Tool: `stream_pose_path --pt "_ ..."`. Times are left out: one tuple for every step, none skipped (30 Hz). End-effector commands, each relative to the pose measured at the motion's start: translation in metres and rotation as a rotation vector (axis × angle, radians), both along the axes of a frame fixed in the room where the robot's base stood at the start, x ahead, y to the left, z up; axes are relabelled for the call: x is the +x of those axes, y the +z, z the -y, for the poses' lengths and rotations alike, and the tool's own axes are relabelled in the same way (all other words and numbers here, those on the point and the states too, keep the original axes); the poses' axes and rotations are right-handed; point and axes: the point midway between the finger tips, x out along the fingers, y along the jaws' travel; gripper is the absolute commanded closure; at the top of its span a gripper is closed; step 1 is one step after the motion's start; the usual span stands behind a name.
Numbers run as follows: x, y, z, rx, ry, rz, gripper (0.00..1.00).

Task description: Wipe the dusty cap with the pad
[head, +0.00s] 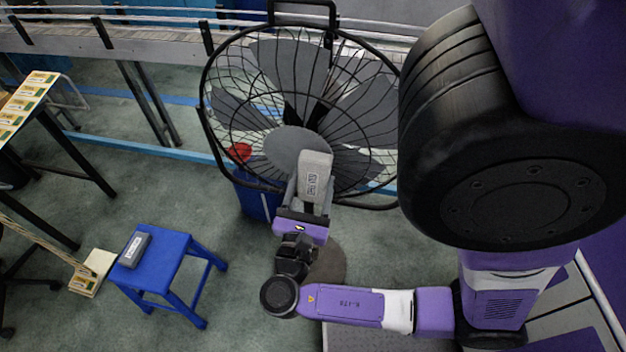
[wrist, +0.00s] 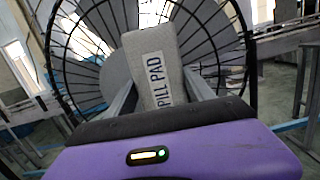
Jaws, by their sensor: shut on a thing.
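My gripper (head: 308,192) is shut on a light grey pad (head: 316,165), one finger on each side of it. In the wrist view the pad (wrist: 151,48) stands up between the fingers, and its white label reads "PILL PAD" where it shows. In the head view the pad overlaps the lower part of a large fan's grey hub (head: 290,142); I cannot tell whether they touch. No part is clearly marked as the dusty cap. A small red thing (head: 238,152) shows behind the fan's wires at the left, above a blue container (head: 256,199) partly hidden by the fan.
The black wire fan guard (head: 204,88) stands close in front of my gripper. A blue stool (head: 172,258) at the lower left bears a grey labelled block (head: 135,247). A broom (head: 90,275) lies left of it. Floor between stool and arm is clear.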

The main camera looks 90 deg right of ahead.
Motion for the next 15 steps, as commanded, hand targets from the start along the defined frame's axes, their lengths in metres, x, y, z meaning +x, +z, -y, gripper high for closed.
stream_pose_path --pt "0.0 0.0 0.0 0.0 0.0 0.0 0.71" --pt "0.0 0.0 0.0 0.0 0.0 0.0 0.71" --pt "0.0 0.0 0.0 0.0 0.0 0.0 0.71" --pt "0.0 0.0 -0.001 0.0 0.0 0.0 0.71" --pt "0.001 0.0 -0.001 0.0 0.0 0.0 0.71" --pt "0.001 0.0 -0.003 0.0 0.001 0.0 0.71" --pt "0.002 0.0 -0.005 0.0 0.0 0.0 0.71" --pt "0.002 0.0 -0.006 0.0 0.0 0.0 0.71" --pt "0.003 0.0 -0.009 0.0 0.0 0.0 0.71" --pt "0.003 0.0 -0.012 0.001 0.0 0.0 0.71" --pt "0.004 0.0 -0.014 0.001 0.001 0.0 0.71" --pt "0.005 0.0 -0.018 0.0 0.001 0.0 0.71" --pt "0.005 0.0 -0.02 0.0 0.0 0.0 0.71" --pt "0.006 0.0 -0.023 0.0 0.001 0.0 0.71" --pt "0.007 0.0 -0.026 0.0 0.001 0.0 0.71"
